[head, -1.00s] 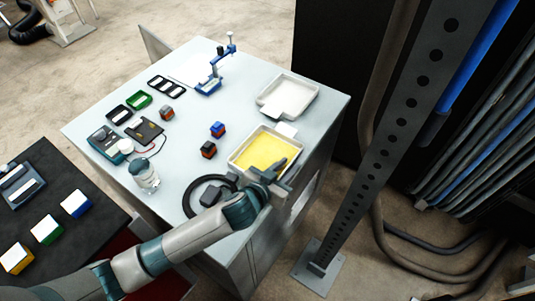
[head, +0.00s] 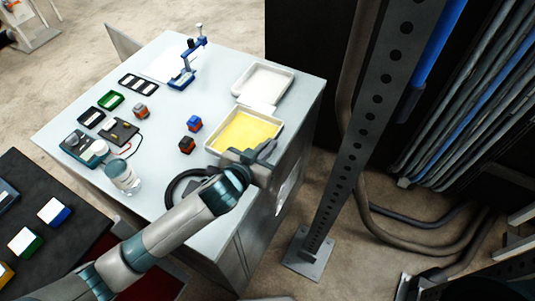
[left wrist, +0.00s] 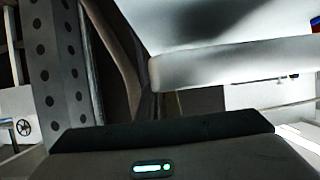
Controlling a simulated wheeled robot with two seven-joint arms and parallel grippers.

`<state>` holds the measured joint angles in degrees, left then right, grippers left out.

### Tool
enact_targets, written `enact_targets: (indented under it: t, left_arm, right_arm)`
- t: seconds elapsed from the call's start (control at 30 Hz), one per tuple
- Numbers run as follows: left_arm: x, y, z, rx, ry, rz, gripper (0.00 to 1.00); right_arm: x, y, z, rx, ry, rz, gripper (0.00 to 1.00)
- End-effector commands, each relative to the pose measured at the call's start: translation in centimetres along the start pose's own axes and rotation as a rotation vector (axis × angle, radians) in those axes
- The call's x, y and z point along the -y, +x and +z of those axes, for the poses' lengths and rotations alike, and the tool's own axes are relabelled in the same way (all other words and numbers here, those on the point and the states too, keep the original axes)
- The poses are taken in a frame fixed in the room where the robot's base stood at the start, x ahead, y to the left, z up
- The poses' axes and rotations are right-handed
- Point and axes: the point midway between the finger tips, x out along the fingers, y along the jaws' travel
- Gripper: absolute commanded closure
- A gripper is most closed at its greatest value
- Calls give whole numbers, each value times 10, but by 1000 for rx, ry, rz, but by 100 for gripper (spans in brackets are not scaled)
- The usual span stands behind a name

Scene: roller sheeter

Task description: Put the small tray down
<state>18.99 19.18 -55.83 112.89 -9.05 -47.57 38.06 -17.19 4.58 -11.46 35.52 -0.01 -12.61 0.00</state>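A shallow cream tray with a yellow bottom (head: 211,146) rests at the right front part of the grey table, seemingly flat on it. A second tray (head: 290,72), white and empty-looking, lies behind it. I cannot tell from size which one is called small. My left gripper (head: 264,151) is at the near right rim of the yellow-bottomed tray, touching or very close to it. In the left wrist view a pale wall (left wrist: 230,62), probably that tray's side, lies just ahead of the gripper body. The fingertips are hidden there, so its grip is unclear. My right gripper is not in view.
A black ring-shaped thing (head: 172,187), a clear jar (head: 122,176) and two small blocks (head: 194,123) (head: 187,145) are left of the yellow-bottomed tray. A blue stand (head: 184,78) is farther back. A perforated post (head: 360,120) rises right of the table.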

Motion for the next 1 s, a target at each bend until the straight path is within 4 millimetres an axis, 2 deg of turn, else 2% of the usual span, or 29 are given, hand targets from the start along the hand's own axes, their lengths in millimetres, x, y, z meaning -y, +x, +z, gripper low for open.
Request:
enact_targets:
  t: [0.03, 0.2, 0.5, 0.73, 1.0]
  left_arm:
    - [-14, 3, -5, -5, -4, 7, 100]
    - [-46, 4, -27, -5, -6, 8, 100]
    - [-90, 6, -59, -3, -4, 5, 100]
    - [-108, 7, -72, -2, -2, 4, 100]
    - [-111, 6, -75, 0, -1, 3, 100]
  right_arm:
    - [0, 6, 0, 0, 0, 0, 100]
    - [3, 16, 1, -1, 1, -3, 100]
    - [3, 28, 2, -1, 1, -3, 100]
    - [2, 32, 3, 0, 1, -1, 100]
    - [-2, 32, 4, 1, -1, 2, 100]
